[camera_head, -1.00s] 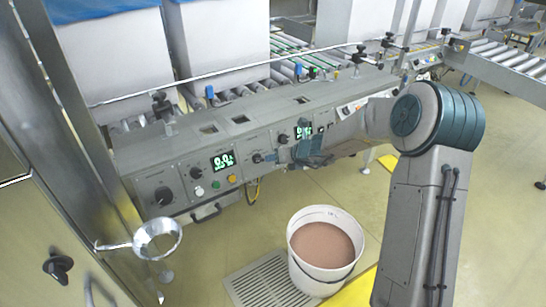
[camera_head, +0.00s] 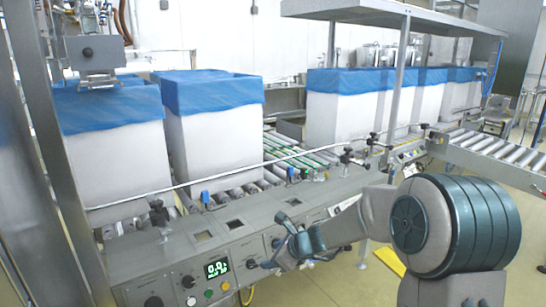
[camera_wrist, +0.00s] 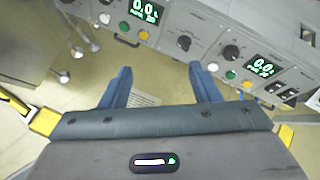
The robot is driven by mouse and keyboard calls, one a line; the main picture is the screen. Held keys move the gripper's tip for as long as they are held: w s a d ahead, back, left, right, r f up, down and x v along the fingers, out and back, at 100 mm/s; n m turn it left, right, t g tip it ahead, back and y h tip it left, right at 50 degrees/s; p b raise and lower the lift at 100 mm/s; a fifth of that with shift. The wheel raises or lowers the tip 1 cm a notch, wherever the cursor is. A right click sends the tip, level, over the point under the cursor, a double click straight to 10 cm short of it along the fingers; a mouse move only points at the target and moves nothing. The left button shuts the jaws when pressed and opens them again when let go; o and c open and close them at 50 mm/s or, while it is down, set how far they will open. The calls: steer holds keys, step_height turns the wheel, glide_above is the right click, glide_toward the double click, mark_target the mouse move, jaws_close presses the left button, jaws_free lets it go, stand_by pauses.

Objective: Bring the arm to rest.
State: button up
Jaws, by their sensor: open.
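My gripper (camera_head: 274,245) is held out in front of the grey control panel (camera_head: 172,262), to the right of a lit green display (camera_head: 217,269). Its two fingers are spread apart and nothing is between them. The wrist view also shows my open gripper (camera_wrist: 162,84), with blue-grey fingers pointing toward the panel and floor. My arm comes in from the right, its large dark-banded joint in the foreground.
White boxes with blue liners (camera_head: 212,118) stand on the roller conveyor (camera_head: 130,208) behind the panel. More lined boxes (camera_head: 346,105) stand farther back. A metal post (camera_head: 62,150) rises at left. Open floor (camera_head: 345,283) lies below the panel.

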steer(key=s+d+r+n+g+h+p, duration=0.2)
steer(key=s+d+r+n+h+p, duration=0.15)
steer(key=s+r+n+p, duration=0.85)
steer(key=s+d+r+n+h+p, duration=0.2)
steer(key=s+d+r+n, duration=0.3)
steer(key=s, duration=0.4)
steer(key=s+d+r+n+g+h+p, duration=0.1)
steer(key=s+d+r+n+p, duration=0.1)
steer(key=s+d+r+n, duration=0.3)
steer(key=s+d+r, duration=0.1)
steer(key=s+r, duration=0.1)
steer(key=s, duration=0.1)
steer(key=shift+s+r+n+g+h+p, duration=0.3)
steer(key=shift+s+r+n+h+p, duration=0.05)
steer(key=shift+n+p, duration=0.05)
